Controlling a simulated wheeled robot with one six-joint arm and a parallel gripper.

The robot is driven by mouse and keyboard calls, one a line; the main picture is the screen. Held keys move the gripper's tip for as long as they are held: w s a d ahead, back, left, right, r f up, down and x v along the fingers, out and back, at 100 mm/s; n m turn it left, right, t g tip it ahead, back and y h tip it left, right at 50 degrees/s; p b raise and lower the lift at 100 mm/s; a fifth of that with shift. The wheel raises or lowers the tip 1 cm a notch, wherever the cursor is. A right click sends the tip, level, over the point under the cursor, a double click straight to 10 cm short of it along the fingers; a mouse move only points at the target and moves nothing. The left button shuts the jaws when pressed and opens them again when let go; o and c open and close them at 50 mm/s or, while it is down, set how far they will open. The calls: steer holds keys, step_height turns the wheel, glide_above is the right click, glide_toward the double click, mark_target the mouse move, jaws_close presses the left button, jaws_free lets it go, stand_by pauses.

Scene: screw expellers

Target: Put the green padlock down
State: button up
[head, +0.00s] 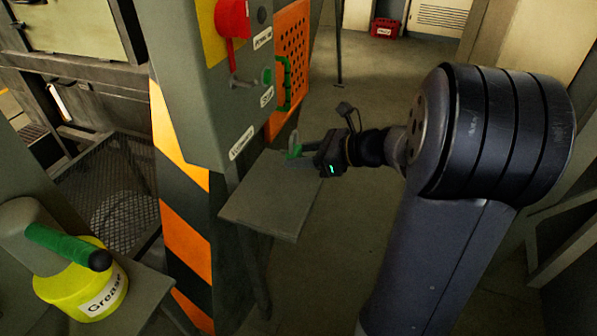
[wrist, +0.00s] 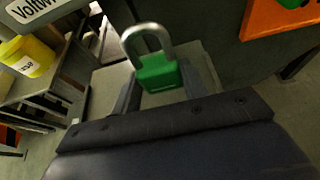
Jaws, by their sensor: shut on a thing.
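The green padlock (wrist: 157,72) has a silver shackle that points up. It is between the two fingers of my gripper (wrist: 160,92), which is shut on its green body. In the head view the padlock (head: 294,152) shows small at the end of my gripper (head: 306,160), over a small grey shelf (head: 262,212) beside the machine post. I cannot tell whether the padlock touches the shelf or is a little above it.
A grey control post with a red switch (head: 232,18) and a green button (head: 267,76) stands left of my gripper. An orange perforated panel (head: 290,50) is behind it. A yellow grease can (head: 85,285) stands at the lower left. The shelf's front part is bare.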

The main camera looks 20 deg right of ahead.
mark_target(301, 178)
steer(key=shift+f, duration=1.95)
steer(key=shift+f+b, duration=0.15)
steer(key=shift+b, duration=0.2)
steer(key=o, duration=1)
steer(key=shift+d+r, duration=0.1)
steer(key=shift+r, duration=0.1)
steer(key=v, duration=1.2)
